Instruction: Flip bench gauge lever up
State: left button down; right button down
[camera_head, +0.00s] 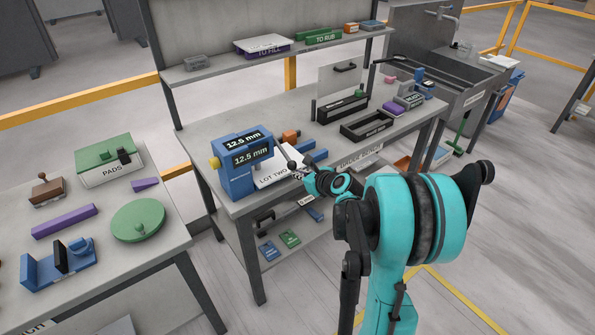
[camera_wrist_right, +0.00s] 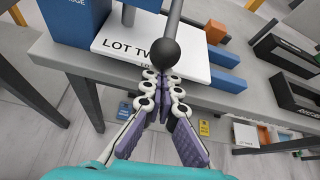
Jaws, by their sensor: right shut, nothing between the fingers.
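The bench gauge (camera_head: 236,178) is a blue block on the front left of the bench, with two dark displays reading 12.5 mm and a yellow knob on its left. Its lever is a grey rod (camera_wrist_right: 174,16) ending in a dark ball knob (camera_wrist_right: 163,52) in the right wrist view. My right gripper (camera_wrist_right: 163,76) is shut and empty, its fingertips just below the ball in that picture; I cannot tell whether they touch it. In the head view the right gripper (camera_head: 303,171) is small beside the gauge's right side. My left gripper is out of view.
A white LOT TWO box (camera_wrist_right: 140,42) lies behind the lever, with blue bars (camera_wrist_right: 215,68) to its right. Dark open trays (camera_head: 367,125) stand farther right on the bench. A shelf (camera_head: 285,55) runs above the back. A second table (camera_head: 165,230) stands left.

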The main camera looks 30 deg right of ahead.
notch_tip(320, 180, up, 10)
jog(key=g+p, duration=0.4)
jog(key=p, duration=0.7)
jog(key=shift+s, duration=0.45)
jog(key=shift+d, duration=0.1)
notch_tip(320, 180, down, 5)
jog(key=s+b, duration=0.2)
jog(key=b, duration=0.1)
jog(key=w+r+p+v, duration=0.1)
jog(key=p+v, duration=0.2)
jog(key=v, duration=0.8)
jog(key=shift+d+p, duration=0.25)
jog(key=shift+p, duration=0.05)
jog(key=shift+r, duration=0.15)
